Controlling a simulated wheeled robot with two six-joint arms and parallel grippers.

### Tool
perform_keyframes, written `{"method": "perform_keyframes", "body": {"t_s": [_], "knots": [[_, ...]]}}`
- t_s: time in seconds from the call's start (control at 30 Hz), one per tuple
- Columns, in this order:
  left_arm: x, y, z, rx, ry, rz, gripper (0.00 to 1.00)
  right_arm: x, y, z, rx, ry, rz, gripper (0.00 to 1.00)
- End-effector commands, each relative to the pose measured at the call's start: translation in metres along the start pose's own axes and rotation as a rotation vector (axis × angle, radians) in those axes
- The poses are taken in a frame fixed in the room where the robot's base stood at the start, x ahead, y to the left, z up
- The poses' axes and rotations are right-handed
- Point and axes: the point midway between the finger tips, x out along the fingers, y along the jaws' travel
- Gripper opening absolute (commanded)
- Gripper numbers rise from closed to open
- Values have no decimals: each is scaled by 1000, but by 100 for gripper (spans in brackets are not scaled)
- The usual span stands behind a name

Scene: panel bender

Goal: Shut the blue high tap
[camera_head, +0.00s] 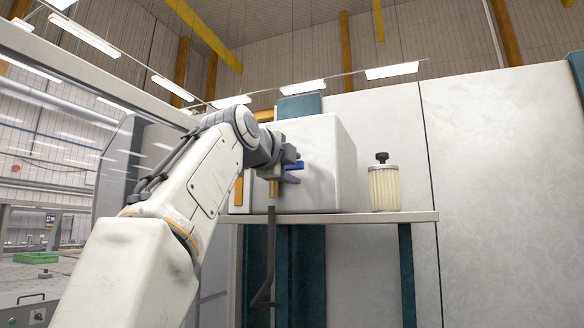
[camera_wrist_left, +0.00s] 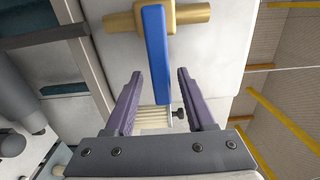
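The blue tap's lever (camera_head: 295,165) shows beside the white box, partly hidden by my left gripper (camera_head: 292,167). In the left wrist view the blue lever (camera_wrist_left: 155,50) extends down from a brass tap body (camera_wrist_left: 186,15). It runs between the two purple-grey fingers of my left gripper (camera_wrist_left: 160,75). The fingers are open, with a visible gap on each side of the lever. In the head view part of the brass body (camera_head: 274,188) shows below the wrist, above a dark hanging pipe. My right gripper is in neither view.
A white box (camera_head: 325,165) stands on a shelf (camera_head: 390,217) behind the tap. A pale ribbed cylinder with a black knob (camera_head: 384,187) stands on the shelf to the right. A dark pipe (camera_head: 270,255) hangs below the tap. Large pale panels (camera_head: 500,180) fill the right.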

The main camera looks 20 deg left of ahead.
Motion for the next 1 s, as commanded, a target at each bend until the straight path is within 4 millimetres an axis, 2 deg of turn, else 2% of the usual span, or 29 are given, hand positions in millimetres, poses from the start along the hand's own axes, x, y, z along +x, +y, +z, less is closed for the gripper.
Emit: {"method": "perform_keyframes", "body": {"t_s": [0.13, 0.23, 0.5, 0.7, 1.0], "knots": [[-3, 0, 0, -1, -1, -2, 55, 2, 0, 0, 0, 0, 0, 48], [-13, 1, 1, -1, -2, -5, 55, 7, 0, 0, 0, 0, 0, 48], [-66, 2, 1, 0, -4, -4, 55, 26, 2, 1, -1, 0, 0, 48], [-95, 1, 1, 0, -4, -2, 55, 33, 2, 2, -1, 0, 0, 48], [-105, 0, 0, 1, 0, 0, 55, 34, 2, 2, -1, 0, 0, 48]]}}
